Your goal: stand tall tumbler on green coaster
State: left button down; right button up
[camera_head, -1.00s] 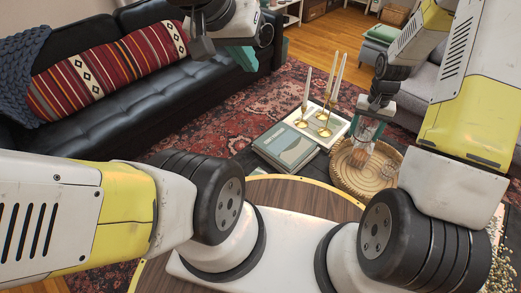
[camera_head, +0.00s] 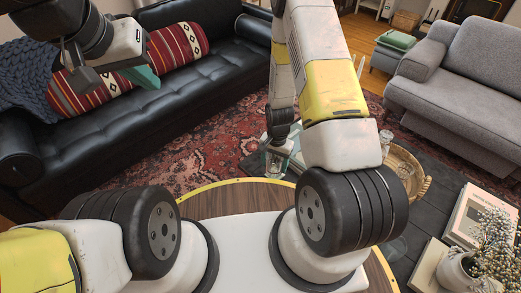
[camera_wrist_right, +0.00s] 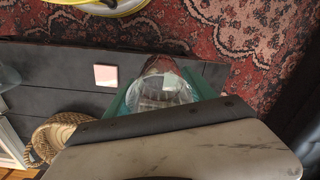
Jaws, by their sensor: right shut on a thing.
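A clear glass tumbler (camera_head: 276,163) is between the teal fingers of my right gripper (camera_head: 281,148), which is shut on it above the dark low table. In the right wrist view the glass (camera_wrist_right: 162,90) sits between the fingers of my right gripper (camera_wrist_right: 160,98), seen nearly along its length. My left gripper (camera_head: 125,72) is raised in front of the black sofa, away from the table. Its finger gap does not show clearly. I cannot make out a green coaster; my right arm covers much of the table in the head view.
A pale pink square (camera_wrist_right: 106,76) lies on the dark table. A round woven tray (camera_head: 416,180) holds glassware at the right. Books (camera_head: 470,215) and a white flower pot (camera_head: 457,272) stand nearer me. A wooden round top with a yellow rim (camera_head: 225,203) lies in front.

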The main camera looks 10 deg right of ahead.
jog(key=s+d+f+m, duration=0.1)
jog(key=s+f+m, duration=0.4)
jog(key=f, duration=0.5)
jog(key=shift+n, duration=0.6)
jog(key=w, duration=0.4)
jog(key=w+d+f, duration=0.1)
jog(key=w, duration=0.9)
jog(key=shift+d+f, duration=0.3)
jog(key=shift+f, duration=0.1)
jog(key=shift+w+f, duration=0.15)
jog(key=shift+f, duration=0.75)
jog(key=shift+w+f, duration=0.1)
jog(key=shift+f, duration=0.75)
jog(key=shift+f, duration=0.15)
jog(key=o, duration=1.7)
jog(key=shift+c, duration=0.2)
